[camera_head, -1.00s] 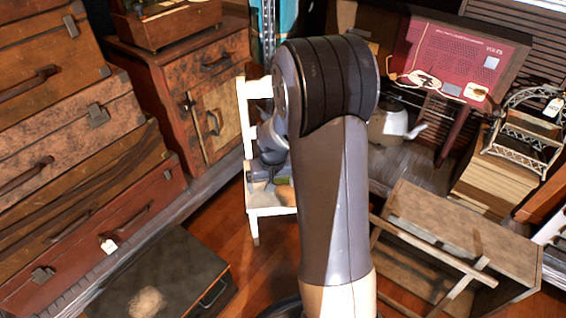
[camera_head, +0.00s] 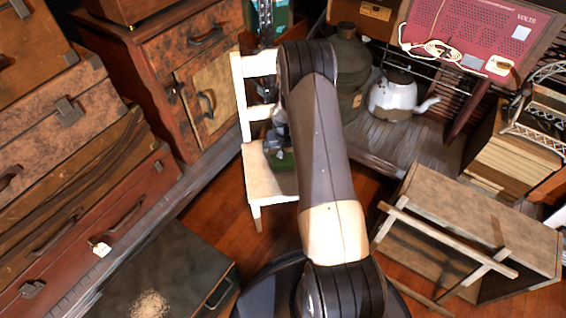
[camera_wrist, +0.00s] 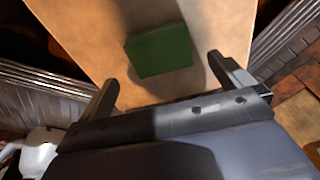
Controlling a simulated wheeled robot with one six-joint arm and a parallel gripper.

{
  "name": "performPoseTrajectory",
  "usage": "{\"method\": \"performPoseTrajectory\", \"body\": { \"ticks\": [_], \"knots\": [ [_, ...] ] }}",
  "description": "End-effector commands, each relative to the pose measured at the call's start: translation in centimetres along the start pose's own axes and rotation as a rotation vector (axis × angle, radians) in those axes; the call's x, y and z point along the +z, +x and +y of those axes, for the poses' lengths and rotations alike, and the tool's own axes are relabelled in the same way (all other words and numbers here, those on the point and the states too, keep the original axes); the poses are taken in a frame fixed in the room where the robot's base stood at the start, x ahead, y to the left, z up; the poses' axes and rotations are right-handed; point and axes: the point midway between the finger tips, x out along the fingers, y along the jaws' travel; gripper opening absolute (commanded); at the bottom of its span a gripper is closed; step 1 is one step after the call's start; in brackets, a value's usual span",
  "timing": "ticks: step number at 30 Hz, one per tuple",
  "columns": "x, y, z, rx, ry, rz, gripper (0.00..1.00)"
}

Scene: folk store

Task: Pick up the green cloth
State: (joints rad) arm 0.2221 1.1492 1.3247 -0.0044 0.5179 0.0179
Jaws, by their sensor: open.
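The green cloth (camera_wrist: 160,50) is a folded, dark green block lying flat on the pale seat of a white chair (camera_wrist: 105,15). In the head view a small part of the cloth (camera_head: 284,161) shows on the chair seat (camera_head: 262,182), mostly hidden by my arm and gripper. My gripper (camera_wrist: 165,75) is open and empty. Its two fingers are spread wide, one on each side of the cloth in the wrist view, with the cloth ahead of and between them. I cannot tell the height of the fingers above the seat.
A wooden crate-like stool (camera_head: 470,220) lies to the right of the chair. Stacked suitcases (camera_head: 60,200) and a dark case (camera_head: 165,270) are on the left. A white kettle (camera_head: 390,97) and a metal can (camera_head: 350,65) stand behind. Some floor around the chair is bare.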

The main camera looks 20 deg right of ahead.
Motion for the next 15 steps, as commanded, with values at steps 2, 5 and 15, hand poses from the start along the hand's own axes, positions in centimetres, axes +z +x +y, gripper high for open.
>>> {"method": "performPoseTrajectory", "body": {
  "ticks": [2,5,15],
  "knots": [
    [0.0,0.5,0.0,0.000,0.000,0.000,1.00],
    [0.1,1.1,0.0,0.000,0.000,-0.001,1.00],
    [0.3,5.6,-0.1,0.000,0.000,0.000,1.00]
  ]
}}
